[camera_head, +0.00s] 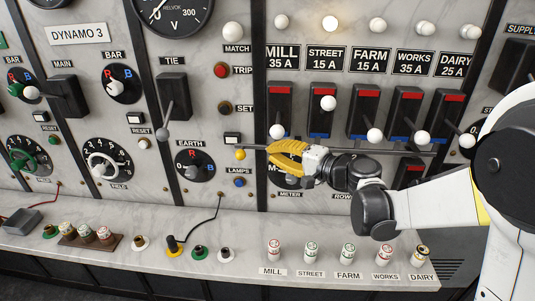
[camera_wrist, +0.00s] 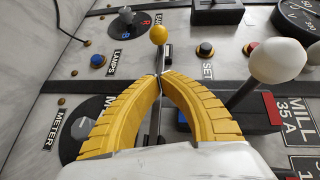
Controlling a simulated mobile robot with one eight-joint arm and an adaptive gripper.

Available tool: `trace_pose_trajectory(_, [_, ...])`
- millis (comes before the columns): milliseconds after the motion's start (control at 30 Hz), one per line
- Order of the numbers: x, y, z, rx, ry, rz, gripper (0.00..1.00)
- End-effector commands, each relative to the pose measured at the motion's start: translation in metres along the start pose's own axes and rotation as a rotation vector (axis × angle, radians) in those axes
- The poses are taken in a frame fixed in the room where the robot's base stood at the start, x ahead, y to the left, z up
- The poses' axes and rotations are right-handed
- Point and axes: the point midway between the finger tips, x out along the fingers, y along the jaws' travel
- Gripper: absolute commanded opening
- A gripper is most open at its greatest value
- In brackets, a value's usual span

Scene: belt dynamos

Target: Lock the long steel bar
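The long steel bar (camera_head: 400,152) runs level across the panel below the row of feeder switches. A yellow knob (camera_head: 240,155) is at its left end. My gripper (camera_head: 270,150), with ribbed yellow fingers, is at the bar's left part, just right of the knob. In the wrist view the fingertips of my gripper (camera_wrist: 160,76) come together over the bar (camera_wrist: 154,125), with the yellow knob (camera_wrist: 158,34) just beyond them. I cannot tell whether the bar is pinched between the tips. My arm hides some of the bar's middle.
Switch levers with white knobs stand above the bar: STREET (camera_head: 328,103) is up; MILL (camera_head: 277,131), FARM (camera_head: 374,135), WORKS (camera_head: 422,137) and DAIRY (camera_head: 467,140) are down. The STREET lamp (camera_head: 330,23) glows. Several fuses (camera_head: 311,252) stand on the ledge below.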

Motion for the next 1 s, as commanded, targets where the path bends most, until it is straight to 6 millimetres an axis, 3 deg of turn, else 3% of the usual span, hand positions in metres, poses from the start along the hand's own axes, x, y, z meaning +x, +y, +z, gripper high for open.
trace_pose_trajectory(33, [-0.015, -0.002, -0.001, 0.001, 0.006, 0.001, 0.00])
trace_pose_trajectory(200, [-0.053, -0.002, -0.001, 0.001, 0.005, 0.001, 0.00])
trace_pose_trajectory(400, [-0.082, -0.001, 0.000, 0.001, 0.003, 0.001, 0.00])
trace_pose_trajectory(867, [-0.090, 0.000, 0.001, 0.000, 0.001, 0.001, 0.00])
trace_pose_trajectory(1000, [-0.093, 0.004, 0.010, -0.024, -0.003, 0.051, 0.00])
